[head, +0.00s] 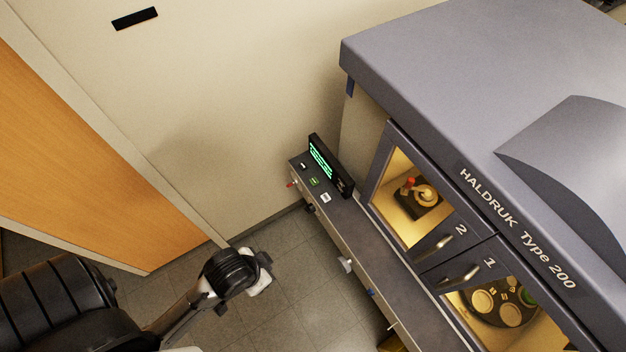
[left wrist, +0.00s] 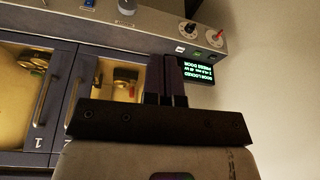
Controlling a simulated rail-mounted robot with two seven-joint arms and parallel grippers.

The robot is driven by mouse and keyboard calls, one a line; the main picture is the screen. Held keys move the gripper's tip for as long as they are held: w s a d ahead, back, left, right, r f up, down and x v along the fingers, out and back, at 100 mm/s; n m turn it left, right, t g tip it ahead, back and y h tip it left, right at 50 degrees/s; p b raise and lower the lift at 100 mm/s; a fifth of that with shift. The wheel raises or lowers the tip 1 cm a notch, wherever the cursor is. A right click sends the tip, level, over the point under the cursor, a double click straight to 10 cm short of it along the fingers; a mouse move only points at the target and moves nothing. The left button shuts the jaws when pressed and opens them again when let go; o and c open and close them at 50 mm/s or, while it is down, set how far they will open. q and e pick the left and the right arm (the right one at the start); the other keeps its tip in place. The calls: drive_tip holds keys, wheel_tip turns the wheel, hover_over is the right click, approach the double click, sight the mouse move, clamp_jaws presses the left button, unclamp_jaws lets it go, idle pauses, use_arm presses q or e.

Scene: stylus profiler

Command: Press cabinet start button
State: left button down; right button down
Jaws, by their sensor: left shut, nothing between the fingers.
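The grey cabinet (head: 430,60) marked "HALDRUK Type 200" stands at the right of the head view. On its front ledge (head: 375,240) are a green button (head: 313,182) and a pale button (head: 325,197); their labels are too small to read. The green button (left wrist: 201,55) also shows in the left wrist view, beyond the fingers. A lit display (left wrist: 200,73) there seems to read "DOOR LOCKED". My left gripper (left wrist: 172,58) is shut and empty, apart from the panel. In the head view my left arm ends left of the ledge; its fingertips are not clear. My right gripper is not in view.
Door 2 (head: 379,201) and door 1 (head: 437,279) of the cabinet are closed, with handles sticking out. Knobs (left wrist: 187,29) sit on the ledge's front face. Tiled floor (head: 300,262) is open between my left arm and the ledge. A wall is behind.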

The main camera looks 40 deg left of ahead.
use_arm(q)
drive_tip(key=w+a+f+h+b, duration=0.2)
drive_tip(key=w+f+b, duration=0.6)
drive_tip(key=w+f, duration=0.45)
drive_tip(key=n+t+h+b, duration=0.3)
drive_tip(key=n+t+b, duration=0.1)
drive_tip(key=b, duration=0.9)
hover_over(313, 180)
wheel_tip(313, 180, down, 4)
drive_tip(key=shift+f, duration=0.1)
drive_tip(key=shift+f+b, duration=0.15)
drive_tip(key=shift+b, duration=0.15)
wheel_tip(313, 180, down, 6)
drive_tip(key=b, duration=0.6)
drive_tip(key=shift+f+b, duration=0.1)
drive_tip(key=shift+b, duration=0.2)
wheel_tip(313, 180, down, 2)
drive_tip(key=shift+b, duration=0.5)
drive_tip(key=shift+f, duration=0.2)
